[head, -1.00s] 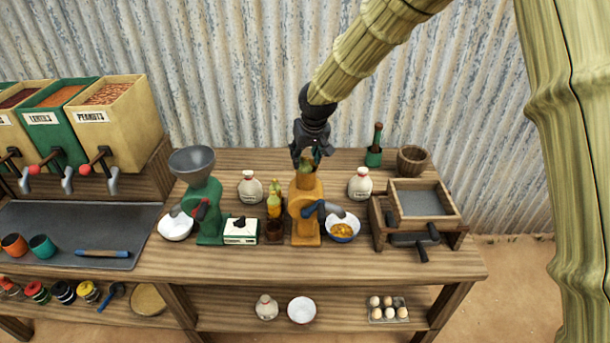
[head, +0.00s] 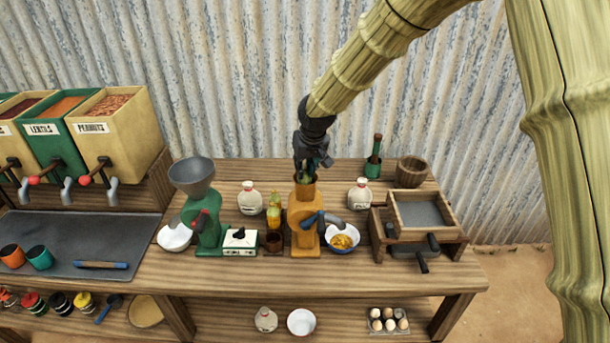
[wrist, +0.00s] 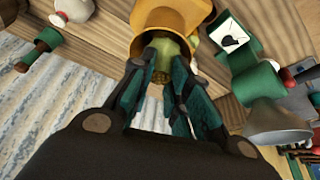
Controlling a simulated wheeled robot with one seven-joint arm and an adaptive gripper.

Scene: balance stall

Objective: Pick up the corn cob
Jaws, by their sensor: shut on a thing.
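The corn cob (wrist: 161,75) is yellow-green and stands in the round top opening of the orange mill (head: 303,225). My gripper (head: 308,172) points down over that opening and is shut on the cob's upper end. In the wrist view my gripper's dark green fingers (wrist: 165,85) lie on both sides of the cob. Most of the cob is hidden by the mill's rim and the fingers.
Yellow cobs with green ends (head: 273,215) stand in a dark cup just left of the orange mill. A green mill (head: 207,230) is farther left. A bowl with yellow grain (head: 342,238) is at the right. White jugs (head: 359,196) stand behind.

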